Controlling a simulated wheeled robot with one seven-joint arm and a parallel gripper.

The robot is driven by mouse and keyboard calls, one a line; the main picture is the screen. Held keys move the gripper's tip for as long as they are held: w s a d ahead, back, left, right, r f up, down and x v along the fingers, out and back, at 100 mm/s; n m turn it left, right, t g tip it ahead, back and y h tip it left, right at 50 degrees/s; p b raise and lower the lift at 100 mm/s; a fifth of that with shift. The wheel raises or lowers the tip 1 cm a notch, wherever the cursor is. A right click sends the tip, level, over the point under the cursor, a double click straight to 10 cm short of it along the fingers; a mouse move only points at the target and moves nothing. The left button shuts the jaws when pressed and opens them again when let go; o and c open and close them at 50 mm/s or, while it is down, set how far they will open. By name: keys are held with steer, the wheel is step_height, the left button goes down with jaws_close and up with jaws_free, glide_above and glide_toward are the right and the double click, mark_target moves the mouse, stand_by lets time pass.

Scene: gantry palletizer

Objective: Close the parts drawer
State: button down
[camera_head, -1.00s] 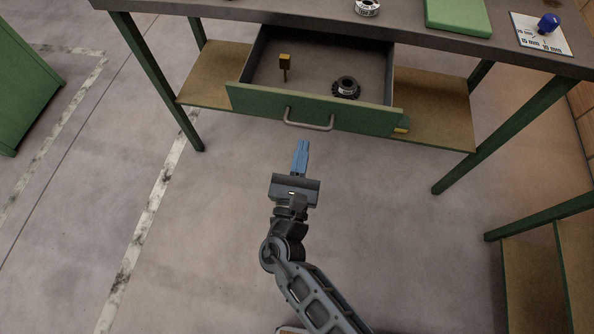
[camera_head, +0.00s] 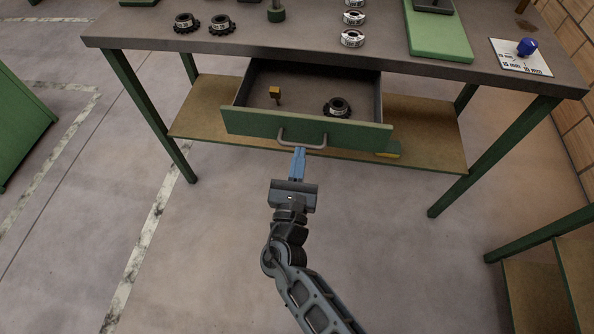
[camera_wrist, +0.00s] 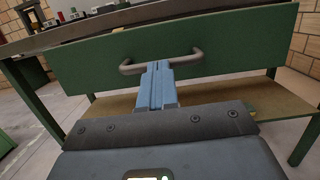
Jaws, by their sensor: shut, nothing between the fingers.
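The parts drawer (camera_head: 306,128) stands open under the bench top. It has a green front and a grey bar handle (camera_head: 301,140). Inside the drawer lie a dark gear-like part (camera_head: 337,107) and a small yellow-topped part (camera_head: 275,93). My gripper (camera_head: 299,152) is shut and empty, its blue fingers pointing at the drawer front, with the tips at the handle. In the wrist view the fingers (camera_wrist: 157,70) overlap the middle of the handle (camera_wrist: 128,68) and drawer front (camera_wrist: 225,50). I cannot tell whether they touch it.
The bench top (camera_head: 250,42) carries dark toothed parts (camera_head: 222,24), silver rings (camera_head: 352,38), a green pad (camera_head: 437,35) and a white card (camera_head: 520,58) with a blue knob. A wooden lower shelf (camera_head: 430,140) spans the green legs. The floor before the bench is clear.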

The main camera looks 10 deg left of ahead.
mark_target(311, 106)
steer(key=w+b, duration=0.3)
steer(key=w, duration=0.3)
steer(key=w+b, duration=0.4)
steer(key=w, duration=0.2)
steer(key=w+b, duration=0.3)
steer(key=w, duration=0.2)
steer(key=shift+w+d+f+b, duration=0.2)
steer(key=shift+w+d+b, duration=0.1)
steer(key=shift+w+b, duration=0.1)
steer(key=shift+w, duration=0.3)
steer(key=shift+w+r, duration=0.25)
steer(key=shift+r, duration=0.05)
steer(key=shift+d+r, duration=0.1)
steer(key=shift+d, duration=0.05)
